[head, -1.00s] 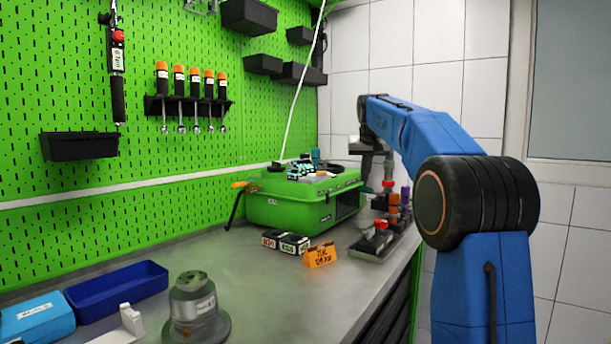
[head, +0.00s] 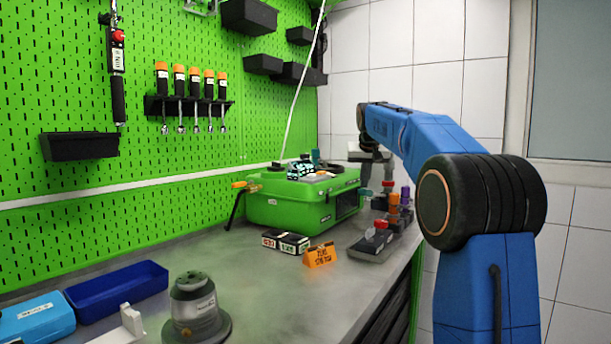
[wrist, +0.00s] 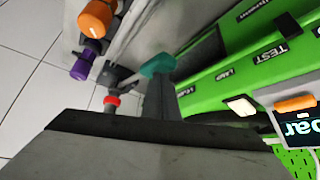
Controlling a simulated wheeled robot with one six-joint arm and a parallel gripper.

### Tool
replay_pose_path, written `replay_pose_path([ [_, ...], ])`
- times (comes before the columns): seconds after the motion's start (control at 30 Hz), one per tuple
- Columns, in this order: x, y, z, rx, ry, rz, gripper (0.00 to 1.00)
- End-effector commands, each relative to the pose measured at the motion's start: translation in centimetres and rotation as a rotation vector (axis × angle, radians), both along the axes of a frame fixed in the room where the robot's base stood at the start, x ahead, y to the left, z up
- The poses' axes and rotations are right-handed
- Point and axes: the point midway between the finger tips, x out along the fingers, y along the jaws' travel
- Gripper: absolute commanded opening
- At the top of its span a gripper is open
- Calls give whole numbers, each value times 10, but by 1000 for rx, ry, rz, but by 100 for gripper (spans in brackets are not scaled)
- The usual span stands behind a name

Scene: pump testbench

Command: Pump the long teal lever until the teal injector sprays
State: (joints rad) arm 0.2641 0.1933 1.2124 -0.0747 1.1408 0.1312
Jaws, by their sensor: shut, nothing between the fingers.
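The long teal lever shows its teal end (wrist: 157,65) in the wrist view, on a grey rod running left to the red-capped post. In the head view a small teal end (head: 366,192) shows just below my gripper (head: 373,178), beside the green box. My gripper is shut and empty. In the wrist view its grey fingers (wrist: 160,98) are right at the teal end; I cannot tell whether they touch. A teal upright piece (head: 315,157) stands behind the green box's top and may be the injector. No spray is visible.
The green test box (head: 290,208) has a display (wrist: 300,127) on top. Orange (wrist: 95,19) and purple (wrist: 85,60) capped posts stand beside the lever. A blue tray (head: 117,290) is at the left.

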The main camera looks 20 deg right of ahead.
Motion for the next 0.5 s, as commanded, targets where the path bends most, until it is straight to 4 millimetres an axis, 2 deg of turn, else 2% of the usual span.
replay_pose_path([
  [0.5, -2, 2, -23, 0, 1, 1, 0],
])
